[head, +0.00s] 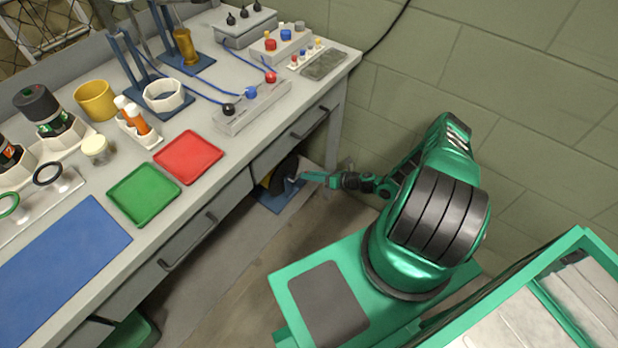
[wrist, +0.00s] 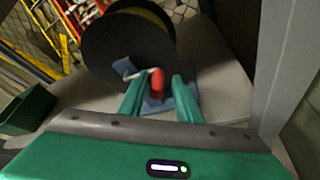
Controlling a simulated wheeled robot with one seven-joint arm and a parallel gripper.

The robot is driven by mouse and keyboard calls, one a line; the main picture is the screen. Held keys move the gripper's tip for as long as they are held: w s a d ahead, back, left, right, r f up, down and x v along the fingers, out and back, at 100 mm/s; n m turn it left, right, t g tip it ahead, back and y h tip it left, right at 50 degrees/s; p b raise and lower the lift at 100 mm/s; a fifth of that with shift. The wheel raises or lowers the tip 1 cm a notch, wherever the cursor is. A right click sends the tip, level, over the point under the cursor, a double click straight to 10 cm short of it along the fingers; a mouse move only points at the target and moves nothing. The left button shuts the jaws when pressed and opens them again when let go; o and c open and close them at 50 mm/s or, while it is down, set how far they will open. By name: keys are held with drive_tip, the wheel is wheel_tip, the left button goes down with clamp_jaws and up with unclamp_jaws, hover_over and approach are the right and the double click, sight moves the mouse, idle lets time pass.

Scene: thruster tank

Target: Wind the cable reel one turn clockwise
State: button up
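The cable reel (wrist: 108,50) is a black disc with yellow on its far side, on a blue base (wrist: 150,103) in the wrist view. In the head view the reel (head: 288,166) sits low under the bench, partly hidden by it. A pale crank with a red handle (wrist: 157,82) stands out from the reel's face, at its lower right in the wrist view. My gripper (wrist: 159,77) is open, with one green finger on each side of the red handle and gaps showing. I cannot tell whether the handle is fully between the fingertips. In the head view my gripper (head: 308,177) is beside the reel.
The grey workbench (head: 240,140) with drawers (head: 190,240) overhangs the reel's left side. A dark green bin (wrist: 25,108) stands left in the wrist view. A block wall (head: 500,80) is behind my arm.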

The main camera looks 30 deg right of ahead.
drive_tip(key=shift+s, duration=0.2)
drive_tip(key=v, duration=1)
drive_tip(key=shift+s+d, duration=0.2)
drive_tip(key=shift+r, duration=0.1)
